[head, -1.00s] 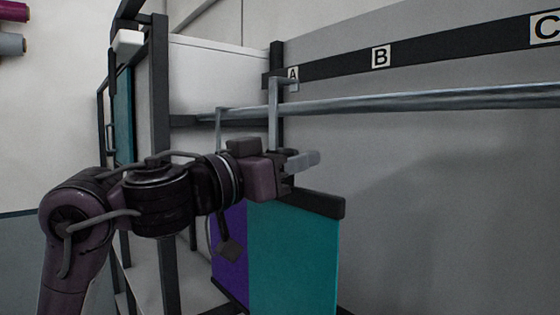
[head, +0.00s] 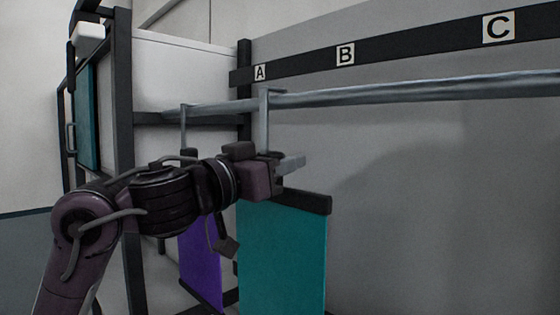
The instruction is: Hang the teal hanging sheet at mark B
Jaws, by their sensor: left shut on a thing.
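The teal hanging sheet (head: 283,255) hangs from a dark top bar with a grey hook stem (head: 264,125) rising to the rail (head: 400,92). My left gripper (head: 290,163) is shut on this hanger, just above the dark bar. The hook's top is level with the rail, just right of mark A (head: 259,73); I cannot tell whether it rests on the rail. Mark B (head: 345,54) is on the dark strip further right. My right gripper is not in view.
A purple sheet (head: 200,262) hangs from the rail at the left, partly behind my arm and the teal sheet. Mark C (head: 498,27) is far right. The rail right of the teal hook is clear. A dark frame post (head: 118,100) stands at the left.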

